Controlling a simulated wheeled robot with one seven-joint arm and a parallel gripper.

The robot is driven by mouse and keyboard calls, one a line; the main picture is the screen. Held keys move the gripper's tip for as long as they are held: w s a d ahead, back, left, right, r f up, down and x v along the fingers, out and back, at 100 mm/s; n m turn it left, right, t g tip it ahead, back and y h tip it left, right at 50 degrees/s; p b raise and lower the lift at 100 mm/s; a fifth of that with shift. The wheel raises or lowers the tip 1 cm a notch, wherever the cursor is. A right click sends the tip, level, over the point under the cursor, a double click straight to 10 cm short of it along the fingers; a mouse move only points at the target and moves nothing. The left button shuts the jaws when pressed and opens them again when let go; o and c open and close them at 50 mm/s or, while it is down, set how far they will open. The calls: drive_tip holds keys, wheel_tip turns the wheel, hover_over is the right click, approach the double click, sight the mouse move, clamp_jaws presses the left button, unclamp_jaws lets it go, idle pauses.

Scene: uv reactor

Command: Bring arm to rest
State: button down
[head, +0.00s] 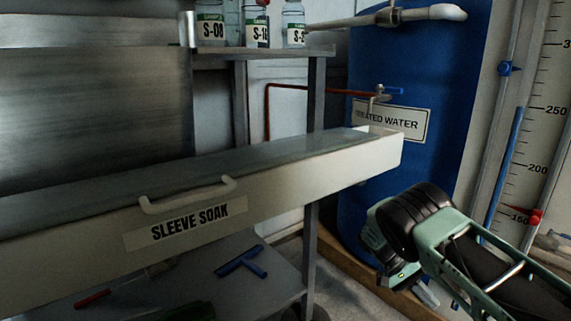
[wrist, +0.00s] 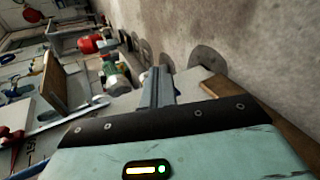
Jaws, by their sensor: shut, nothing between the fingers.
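My arm comes in from the lower right of the head view, with green and black links. My gripper (head: 428,296) hangs at its lower end, partly hidden by the arm, in front of the blue tank and right of the sleeve soak trough. In the wrist view my gripper (wrist: 158,82) shows as two grey fingers close together, pointing away, with nothing between them. The wrist view is tilted on its side.
A white trough labelled SLEEVE SOAK (head: 300,185) juts out over a lower shelf (head: 225,290) with a blue tool. The blue TREATED WATER tank (head: 420,70) stands behind. Labelled bottles (head: 256,25) stand on an upper shelf. A red-and-green pump-like unit (wrist: 112,75) shows in the wrist view.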

drive_tip(key=s+a+r+n+t+y, duration=0.25)
drive_tip(key=s+r+t+y, duration=0.2)
drive_tip(key=s+r, duration=0.55)
drive_tip(key=s+a+r+n+t+y, duration=0.2)
drive_tip(key=s+r+n+t+y, duration=0.3)
drive_tip(key=s+r, duration=0.55)
drive_tip(key=s+a+r+n+g+p, duration=0.1)
drive_tip(key=s+a+r+n+p, duration=0.4)
drive_tip(key=a+r+p, duration=0.4)
drive_tip(key=s+a+r+n+g+p, duration=0.1)
drive_tip(key=s+a+r+n+p, duration=0.1)
drive_tip(key=s+a+r+p, duration=0.7)
wheel_tip(320, 180, up, 37)
drive_tip(key=w+p, duration=0.1)
drive_tip(key=p, duration=3.2)
drive_tip(key=shift+w+a+p, duration=0.3)
drive_tip(key=shift+w+a, duration=0.05)
drive_tip(key=shift+a, duration=0.05)
drive_tip(key=shift+t, duration=0.25)
